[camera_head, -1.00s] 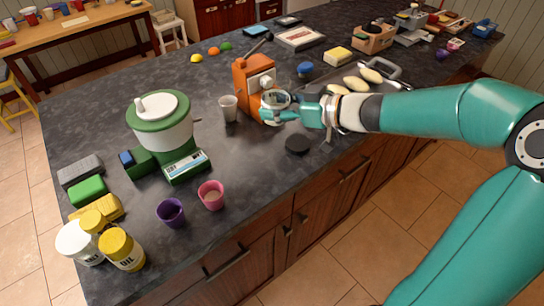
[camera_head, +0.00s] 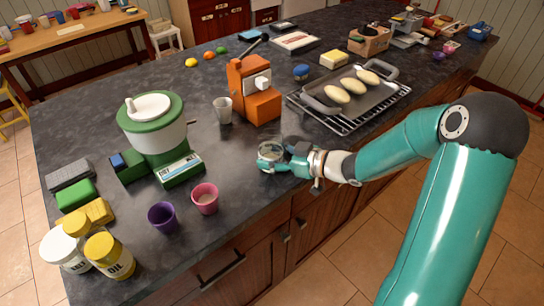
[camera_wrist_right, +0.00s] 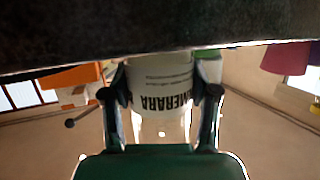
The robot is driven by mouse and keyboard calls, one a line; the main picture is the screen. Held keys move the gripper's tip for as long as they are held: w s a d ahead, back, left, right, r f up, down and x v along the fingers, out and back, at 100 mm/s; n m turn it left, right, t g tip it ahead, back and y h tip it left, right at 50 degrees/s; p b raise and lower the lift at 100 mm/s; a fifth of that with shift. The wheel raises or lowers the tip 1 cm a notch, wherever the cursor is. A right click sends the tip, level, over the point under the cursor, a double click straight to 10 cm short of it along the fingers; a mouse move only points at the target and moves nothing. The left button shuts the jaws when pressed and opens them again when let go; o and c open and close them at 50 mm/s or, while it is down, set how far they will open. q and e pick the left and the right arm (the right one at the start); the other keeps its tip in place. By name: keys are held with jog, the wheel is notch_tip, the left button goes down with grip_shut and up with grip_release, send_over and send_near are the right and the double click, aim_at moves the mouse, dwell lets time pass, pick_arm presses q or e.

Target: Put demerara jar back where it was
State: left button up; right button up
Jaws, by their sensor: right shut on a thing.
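The demerara jar (camera_head: 271,151) is a small clear-topped jar near the counter's front edge in the head view. In the right wrist view the jar (camera_wrist_right: 160,92) is white with dark lettering reading "MERARA", seen upside down. My right gripper (camera_head: 281,159) is shut on the jar, with one finger on each side of it in the wrist view (camera_wrist_right: 161,98). The jar's base is low by the dark counter; I cannot tell whether it touches. My left gripper is not in view.
An orange grinder (camera_head: 262,104) and grey cup (camera_head: 223,110) stand behind the jar. A tray of rolls (camera_head: 378,97) on a rack lies to the right. Counter between is clear.

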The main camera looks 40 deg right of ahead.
jog(key=shift+f, duration=0.15)
jog(key=o, duration=1.2)
jog(key=shift+o, duration=0.2)
jog(key=shift+r, duration=0.3)
jog(key=v, duration=1.2)
jog(key=shift+f, duration=0.15)
jog(key=shift+s, duration=0.1)
jog(key=shift+a, duration=0.1)
